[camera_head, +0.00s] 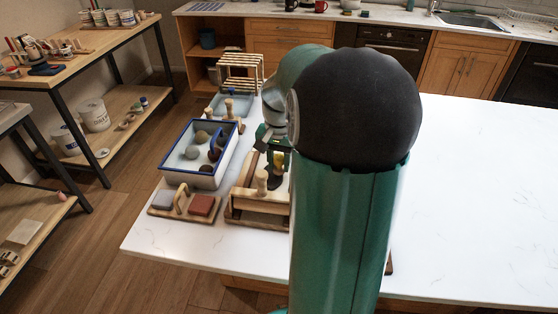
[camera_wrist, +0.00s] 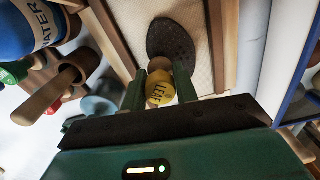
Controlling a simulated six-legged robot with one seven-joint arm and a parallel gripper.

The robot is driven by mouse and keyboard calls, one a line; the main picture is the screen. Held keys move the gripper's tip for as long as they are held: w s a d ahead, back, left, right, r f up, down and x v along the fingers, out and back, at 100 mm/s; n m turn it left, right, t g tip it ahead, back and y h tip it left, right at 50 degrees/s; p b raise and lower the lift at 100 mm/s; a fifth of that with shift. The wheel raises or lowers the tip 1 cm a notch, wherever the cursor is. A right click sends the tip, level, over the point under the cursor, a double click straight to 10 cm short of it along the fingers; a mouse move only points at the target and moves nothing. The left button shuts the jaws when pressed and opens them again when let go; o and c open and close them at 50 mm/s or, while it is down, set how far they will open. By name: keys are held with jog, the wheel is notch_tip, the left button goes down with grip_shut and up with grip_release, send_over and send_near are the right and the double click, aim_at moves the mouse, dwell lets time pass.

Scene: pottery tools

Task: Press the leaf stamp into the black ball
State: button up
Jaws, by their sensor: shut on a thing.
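My gripper (camera_wrist: 160,90) is shut on the leaf stamp (camera_wrist: 160,86), whose yellow end reads "LEAF" between the two green fingers in the wrist view. A dark, speckled oval (camera_wrist: 172,40), seemingly the black ball, lies just beyond the stamp on a pale surface between wooden rails. Whether the stamp touches it cannot be told. In the head view, my gripper (camera_head: 272,145) is by the wooden-framed tray (camera_head: 240,212), partly behind my arm. A yellow piece of the stamp (camera_head: 279,158) shows under it. The black ball is not clear there.
A blue-rimmed tray (camera_head: 181,146) with several balls stands left of the gripper. In the wrist view, a blue water bottle (camera_wrist: 30,28) and wooden-handled tools (camera_wrist: 50,92) are at left. The right tabletop (camera_head: 480,200) is clear.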

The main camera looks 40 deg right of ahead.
jog(key=shift+f, duration=0.7)
dwell(0.9)
jog(key=shift+r, duration=3.05)
